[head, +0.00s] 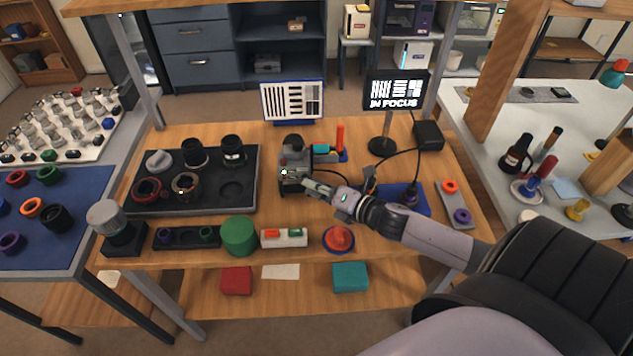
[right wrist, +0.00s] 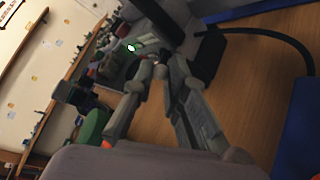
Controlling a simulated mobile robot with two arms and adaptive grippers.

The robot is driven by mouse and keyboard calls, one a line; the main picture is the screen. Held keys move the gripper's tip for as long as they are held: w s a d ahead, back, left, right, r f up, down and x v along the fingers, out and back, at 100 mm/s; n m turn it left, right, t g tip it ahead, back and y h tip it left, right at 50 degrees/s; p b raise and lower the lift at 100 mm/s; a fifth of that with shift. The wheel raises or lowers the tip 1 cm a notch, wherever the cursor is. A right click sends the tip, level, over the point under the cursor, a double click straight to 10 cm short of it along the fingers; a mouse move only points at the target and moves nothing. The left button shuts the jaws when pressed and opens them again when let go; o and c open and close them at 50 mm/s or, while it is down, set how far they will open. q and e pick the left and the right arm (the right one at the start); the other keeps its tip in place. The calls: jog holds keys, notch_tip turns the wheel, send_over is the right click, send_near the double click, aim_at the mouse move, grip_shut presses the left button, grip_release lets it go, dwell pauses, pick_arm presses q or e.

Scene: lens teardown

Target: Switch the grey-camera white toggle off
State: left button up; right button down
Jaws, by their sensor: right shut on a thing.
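The grey camera (head: 293,180) stands upright near the middle of the wooden bench in the head view. A small bright white-green spot shows on its front, and also in the right wrist view (right wrist: 131,48). My right gripper (head: 306,185) reaches in from the right, its fingertips at the camera's right front side. In the right wrist view the fingertips (right wrist: 161,62) are close together against the dark camera body. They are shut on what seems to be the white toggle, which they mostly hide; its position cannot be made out. My left gripper is out of view.
A black tray (head: 215,205) with lens parts lies left of the camera. A screen reading IN FOCUS (head: 396,90) and a test chart (head: 292,100) stand behind. A green cylinder (head: 239,236), a switch box (head: 284,238) and a red button (head: 339,239) line the front edge.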

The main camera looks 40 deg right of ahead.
aim_at(299, 178)
jog(key=shift+a+m+h+p, duration=0.3)
jog(key=shift+a+m+h, duration=0.15)
jog(key=shift+m+h, duration=0.55)
jog(key=h, duration=0.1)
jog(key=m+h, duration=0.1)
jog(key=shift+w+a+f+m+h, duration=0.1)
jog(key=shift+w+a+m+h, duration=0.05)
jog(key=shift+a+m+h, duration=0.2)
jog(key=m+h, duration=0.1)
jog(key=a+m+h+b, duration=0.1)
jog(key=h, duration=0.1)
jog(key=shift+w+f, duration=0.1)
jog(key=shift+w, duration=0.1)
jog(key=shift+w+a+m+g+h+b, duration=0.15)
jog(key=shift+m+g+h+b, duration=0.1)
jog(key=shift+m+h+b, duration=0.3)
jog(key=shift+w+a+m+g+h+b, duration=0.1)
jog(key=shift+m+g+h+b, duration=0.2)
jog(key=shift+m+h, duration=0.3)
jog(key=shift+h, duration=0.3)
jog(key=c, duration=1.6)
grip_release()
jog(key=shift+r, duration=0.2)
jog(key=shift+o, duration=0.2)
